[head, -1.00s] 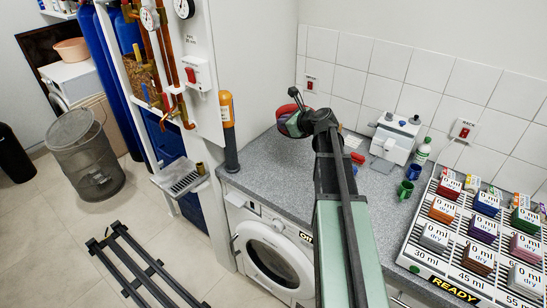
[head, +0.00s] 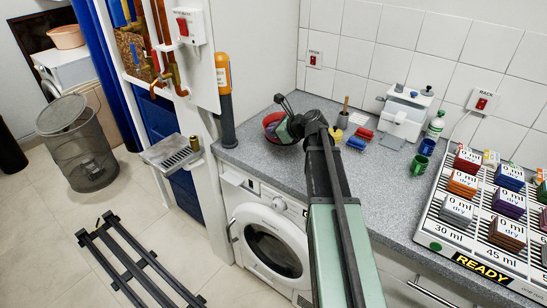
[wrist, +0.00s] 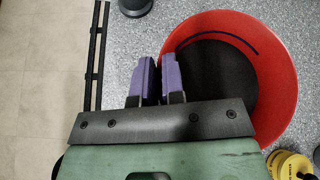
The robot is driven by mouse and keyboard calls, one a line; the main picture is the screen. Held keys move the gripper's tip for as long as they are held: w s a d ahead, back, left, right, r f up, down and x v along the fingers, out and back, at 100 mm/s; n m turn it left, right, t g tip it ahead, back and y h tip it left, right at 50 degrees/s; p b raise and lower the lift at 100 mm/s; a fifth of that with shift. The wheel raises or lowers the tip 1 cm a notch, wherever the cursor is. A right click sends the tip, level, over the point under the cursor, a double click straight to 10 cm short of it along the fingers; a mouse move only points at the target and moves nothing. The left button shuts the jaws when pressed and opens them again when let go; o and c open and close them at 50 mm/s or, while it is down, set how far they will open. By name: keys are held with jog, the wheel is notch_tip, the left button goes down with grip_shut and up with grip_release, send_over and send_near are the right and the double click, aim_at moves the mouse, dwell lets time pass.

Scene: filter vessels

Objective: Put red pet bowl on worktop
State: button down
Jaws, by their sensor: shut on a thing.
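The red pet bowl (head: 268,121) is at the left end of the grey speckled worktop (head: 255,155), partly hidden behind my gripper (head: 296,125). In the wrist view the bowl (wrist: 284,75) looks upright, with a dark inside and no contents that I can make out. My gripper's purple fingers (wrist: 159,75) are shut on the bowl's left rim. The bowl is over the worktop, at or close to its surface; I cannot tell whether its base touches.
A yellow weight (wrist: 288,165) stands close by the bowl. Blue (head: 356,143) and red (head: 364,132) pieces, a green mug (head: 419,165) and a white device (head: 404,115) stand to the right. An orange-topped cylinder (head: 225,100) stands at the worktop's left end.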

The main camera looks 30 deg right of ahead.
notch_tip(320, 180, down, 5)
jog(key=b, duration=0.4)
jog(key=shift+r, duration=0.45)
jog(key=shift+f, duration=0.15)
jog(key=c, duration=1.2)
grip_release()
